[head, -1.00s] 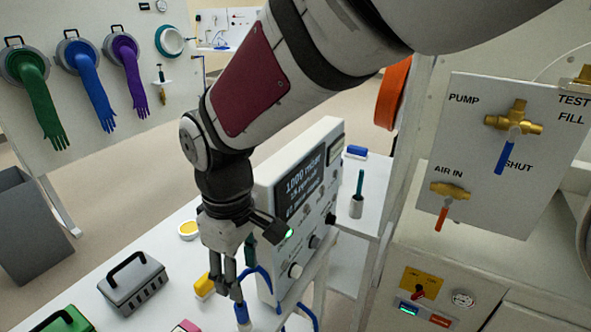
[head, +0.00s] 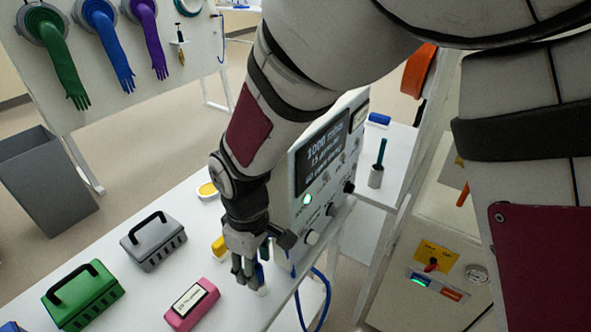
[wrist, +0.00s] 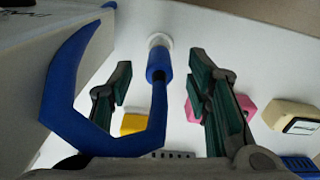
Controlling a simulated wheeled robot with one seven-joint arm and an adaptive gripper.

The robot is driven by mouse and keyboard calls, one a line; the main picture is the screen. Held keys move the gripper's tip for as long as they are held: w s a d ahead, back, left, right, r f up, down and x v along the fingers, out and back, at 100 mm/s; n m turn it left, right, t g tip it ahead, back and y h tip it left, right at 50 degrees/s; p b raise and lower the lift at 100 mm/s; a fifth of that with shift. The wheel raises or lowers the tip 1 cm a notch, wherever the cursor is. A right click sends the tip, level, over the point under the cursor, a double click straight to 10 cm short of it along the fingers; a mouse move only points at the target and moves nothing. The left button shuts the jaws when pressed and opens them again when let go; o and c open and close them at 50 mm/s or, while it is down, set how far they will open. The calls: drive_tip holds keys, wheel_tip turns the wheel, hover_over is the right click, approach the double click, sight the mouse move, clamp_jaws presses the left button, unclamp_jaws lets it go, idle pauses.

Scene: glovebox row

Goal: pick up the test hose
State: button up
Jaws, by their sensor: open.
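The test hose is a blue tube; in the wrist view its arch (wrist: 62,95) loops in from the left. Its thicker blue end (wrist: 157,66) meets a small white round piece (wrist: 160,40) on the white bench. My gripper (wrist: 156,82) is open, one green-padded finger on each side of the hose end, with gaps visible on both sides. In the head view my gripper (head: 250,279) is low over the bench beside the panel box. The hose (head: 325,300) hangs past the bench edge there, and its end is largely hidden by my fingers.
The instrument box (head: 325,150) stands close to the right of my gripper. A yellow block (head: 218,246) and a pink case (head: 192,304) are near it. Grey (head: 153,240) and green (head: 85,295) cases stand to the left. Bare bench lies between them.

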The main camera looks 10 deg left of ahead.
wheel_tip(320, 180, down, 3)
drive_tip(key=shift+d+f, duration=0.1)
drive_tip(key=shift+f, duration=0.1)
clamp_jaws()
idle(0.3)
